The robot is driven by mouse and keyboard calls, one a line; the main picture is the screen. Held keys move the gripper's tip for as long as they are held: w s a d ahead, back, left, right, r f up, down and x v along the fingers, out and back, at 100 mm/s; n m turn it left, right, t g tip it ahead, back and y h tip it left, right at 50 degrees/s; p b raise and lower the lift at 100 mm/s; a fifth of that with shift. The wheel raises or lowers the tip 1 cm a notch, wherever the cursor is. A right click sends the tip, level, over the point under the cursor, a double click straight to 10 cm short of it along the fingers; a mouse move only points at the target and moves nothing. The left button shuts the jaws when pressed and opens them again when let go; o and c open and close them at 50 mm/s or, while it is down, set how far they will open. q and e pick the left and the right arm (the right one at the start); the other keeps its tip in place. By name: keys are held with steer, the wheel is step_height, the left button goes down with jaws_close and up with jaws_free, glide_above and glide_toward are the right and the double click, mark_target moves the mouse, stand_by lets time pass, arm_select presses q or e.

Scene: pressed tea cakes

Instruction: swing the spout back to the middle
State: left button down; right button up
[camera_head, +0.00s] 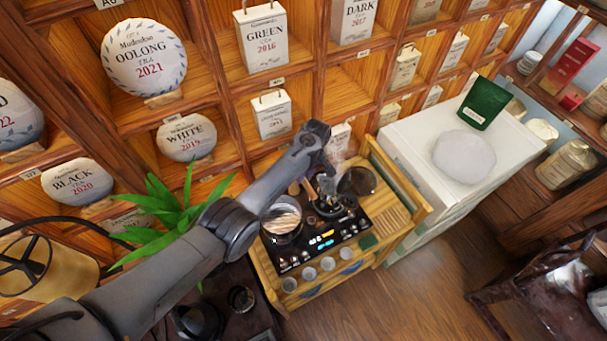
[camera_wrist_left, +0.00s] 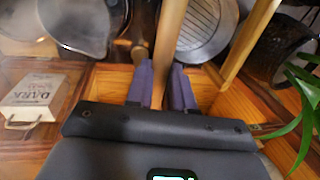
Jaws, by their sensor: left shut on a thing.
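My left arm reaches from the lower left over the tea cart. My left gripper (camera_head: 325,172) is down at the back of the cart's dark panel (camera_head: 348,228), close to a dark kettle-like vessel (camera_head: 330,205). The spout's angle is hidden. My right gripper is not in view.
A pot (camera_head: 283,222) stands at the panel's left, with several small cups along the cart's front edge. A wooden rail (camera_head: 390,172) bounds the cart's right. A plant (camera_head: 165,205) is left of my forearm. A white cabinet (camera_head: 405,135) stands right; shelves rise behind.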

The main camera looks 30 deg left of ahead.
arm_select(q)
steer(key=c, duration=1)
jaws_free()
steer(key=shift+w+r, duration=0.1)
steer(key=shift+r, duration=0.55)
step_height(320, 180, up, 9)
steer(key=w+d, duration=0.1)
steer(key=shift+w+r, duration=0.15)
steer(key=shift+w, duration=0.1)
steer(key=shift+d, duration=0.1)
